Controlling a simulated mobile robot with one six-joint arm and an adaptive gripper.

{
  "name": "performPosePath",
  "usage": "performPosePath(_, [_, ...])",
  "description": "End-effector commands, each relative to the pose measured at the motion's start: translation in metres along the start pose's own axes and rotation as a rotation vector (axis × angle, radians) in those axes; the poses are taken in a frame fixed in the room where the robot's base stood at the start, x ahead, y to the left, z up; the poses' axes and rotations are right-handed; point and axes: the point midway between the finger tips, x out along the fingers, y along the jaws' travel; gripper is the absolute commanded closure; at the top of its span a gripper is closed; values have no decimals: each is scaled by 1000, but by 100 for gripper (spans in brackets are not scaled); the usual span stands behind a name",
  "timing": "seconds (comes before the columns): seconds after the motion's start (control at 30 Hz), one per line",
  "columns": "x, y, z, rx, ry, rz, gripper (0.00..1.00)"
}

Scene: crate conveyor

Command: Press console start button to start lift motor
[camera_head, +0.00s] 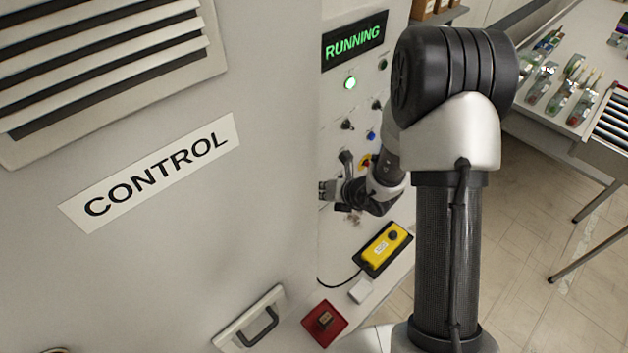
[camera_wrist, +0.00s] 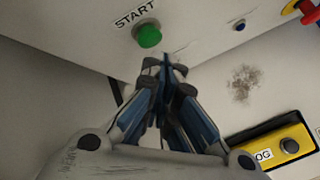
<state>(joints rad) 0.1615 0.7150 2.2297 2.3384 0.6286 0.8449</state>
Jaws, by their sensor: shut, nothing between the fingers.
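The console's start button is a round green button (camera_wrist: 148,35) under a START label (camera_wrist: 136,14) in the wrist view. I cannot make it out in the head view. My gripper (camera_wrist: 164,66) is shut and empty, its fingertips just below the green button in the picture. I cannot tell whether they touch it. In the head view my gripper (camera_head: 328,190) is in front of the console panel (camera_head: 338,115). The console display (camera_head: 354,40) reads RUNNING in green letters, and a green lamp (camera_head: 350,83) below it is lit.
A yellow pendant (camera_head: 384,248) lies on a ledge below the panel; it also shows in the wrist view (camera_wrist: 284,142). A red block (camera_head: 324,323) is nearby. A cabinet labelled CONTROL (camera_head: 150,172) fills the left. A table (camera_head: 575,95) with small items stands at right.

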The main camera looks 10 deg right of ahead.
Motion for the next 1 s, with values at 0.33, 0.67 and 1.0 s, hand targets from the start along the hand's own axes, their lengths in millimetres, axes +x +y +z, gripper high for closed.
performPosePath(0.33, [-15,-12,-12,3,1,-2,100])
performPosePath(0.67, [-34,-25,-25,2,1,-1,100])
performPosePath(1.0, [-35,-25,-26,0,1,0,100])
